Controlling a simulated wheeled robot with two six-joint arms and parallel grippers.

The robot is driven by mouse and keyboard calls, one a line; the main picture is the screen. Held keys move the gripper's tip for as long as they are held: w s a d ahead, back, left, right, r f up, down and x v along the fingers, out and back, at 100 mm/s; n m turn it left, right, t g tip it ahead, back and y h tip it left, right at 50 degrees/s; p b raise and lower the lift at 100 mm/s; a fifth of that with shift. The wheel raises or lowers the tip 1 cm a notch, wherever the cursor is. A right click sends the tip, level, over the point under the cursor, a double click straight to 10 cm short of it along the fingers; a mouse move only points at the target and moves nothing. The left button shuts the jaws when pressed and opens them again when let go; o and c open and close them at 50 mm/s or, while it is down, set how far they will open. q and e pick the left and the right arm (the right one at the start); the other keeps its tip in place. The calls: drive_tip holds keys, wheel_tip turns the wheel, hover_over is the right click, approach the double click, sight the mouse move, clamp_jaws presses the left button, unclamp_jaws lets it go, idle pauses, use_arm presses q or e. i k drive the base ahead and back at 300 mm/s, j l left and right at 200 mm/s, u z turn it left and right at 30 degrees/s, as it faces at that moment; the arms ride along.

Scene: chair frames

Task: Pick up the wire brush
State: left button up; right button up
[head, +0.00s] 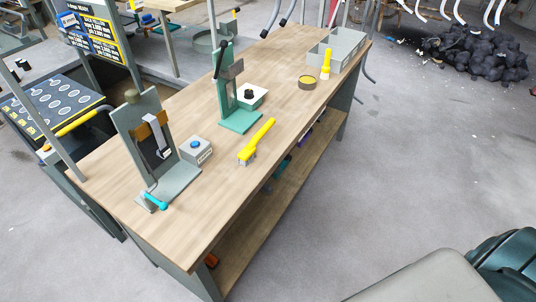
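The wire brush (257,141) has a yellow handle and a grey bristle end. It lies on the wooden workbench (185,221) near its front edge, with the bristle end toward the lower left and the handle toward the upper right. It lies apart from the things around it. Neither of my grippers shows in the head view.
A grey fixture (172,179) and a small grey box with a blue button (197,150) stand left of the brush. A green press (240,116) stands behind it. A yellow bottle (325,66), a round tin (307,82) and a grey bin (345,45) are farther right.

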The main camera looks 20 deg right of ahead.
sight(258, 140)
drive_tip(key=l+u, duration=0.5)
drive_tip(key=l, duration=1.7)
